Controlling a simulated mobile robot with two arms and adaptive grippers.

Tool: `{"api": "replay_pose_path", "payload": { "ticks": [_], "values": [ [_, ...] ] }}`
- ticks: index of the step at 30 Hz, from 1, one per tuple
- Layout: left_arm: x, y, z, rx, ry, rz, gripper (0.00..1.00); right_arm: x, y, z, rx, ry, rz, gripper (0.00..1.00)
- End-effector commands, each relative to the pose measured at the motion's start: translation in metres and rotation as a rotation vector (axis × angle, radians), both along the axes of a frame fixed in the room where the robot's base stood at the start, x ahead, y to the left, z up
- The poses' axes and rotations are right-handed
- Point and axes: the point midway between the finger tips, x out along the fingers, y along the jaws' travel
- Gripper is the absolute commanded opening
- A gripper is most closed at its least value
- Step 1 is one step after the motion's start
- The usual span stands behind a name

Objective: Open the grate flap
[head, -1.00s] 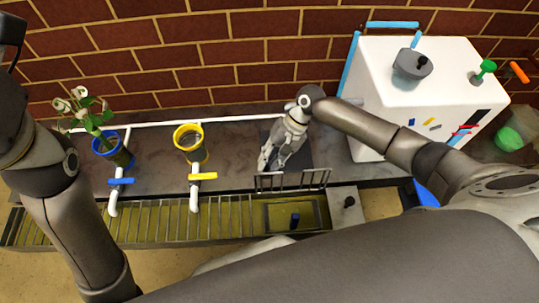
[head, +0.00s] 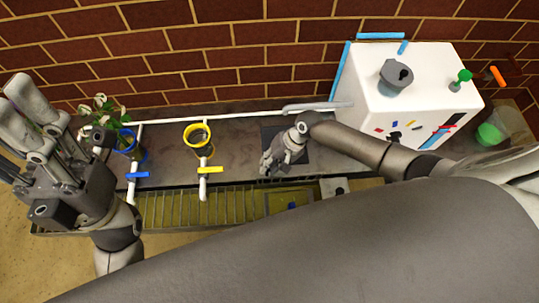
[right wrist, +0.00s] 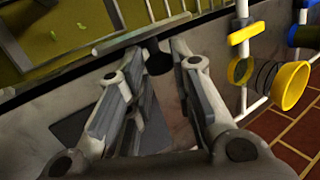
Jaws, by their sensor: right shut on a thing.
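The grate flap (head: 292,186) is at the back edge of the grated trough in the head view, its lower part hidden by my arm. It looks raised, but its angle is unclear. My right gripper (head: 268,168) is just behind it, over the dark mat. In the right wrist view, my right gripper (right wrist: 152,68) has a small dark knob (right wrist: 158,60) between its fingertips, beside a long grey bar. It is shut on this knob, which seems to be the flap's handle. My left gripper (head: 18,100) is raised at the left, fingers apart and empty.
A white box machine (head: 415,100) stands at the right, against the brick wall (head: 240,50).

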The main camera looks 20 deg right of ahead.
Motion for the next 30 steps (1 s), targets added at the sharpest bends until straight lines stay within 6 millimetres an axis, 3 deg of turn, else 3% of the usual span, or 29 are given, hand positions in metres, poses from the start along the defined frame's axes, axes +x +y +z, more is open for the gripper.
{"api": "replay_pose_path", "payload": {
  "ticks": [1,14,15,16,30],
  "values": [
    [-0.0005,0.0001,0.0066,-0.001,0.005,-0.001,0.40,-0.0046,0.0060,0.0064,0.011,0.008,0.002,0.00],
    [-0.0013,0.0002,0.0053,-0.001,0.012,-0.001,0.40,-0.0094,0.0088,0.0028,0.015,0.011,0.006,0.00],
    [-0.0013,0.0002,0.0053,-0.001,0.012,-0.001,0.40,-0.0096,0.0089,0.0027,0.015,0.012,0.006,0.26],
    [-0.0012,0.0002,0.0052,-0.001,0.012,-0.001,0.40,-0.0096,0.0088,0.0027,0.015,0.011,0.006,0.30],
    [-0.0014,0.0007,0.0063,-0.002,0.008,0.000,0.40,-0.0079,0.0020,0.0052,0.006,0.008,0.003,0.30]
  ]
}}
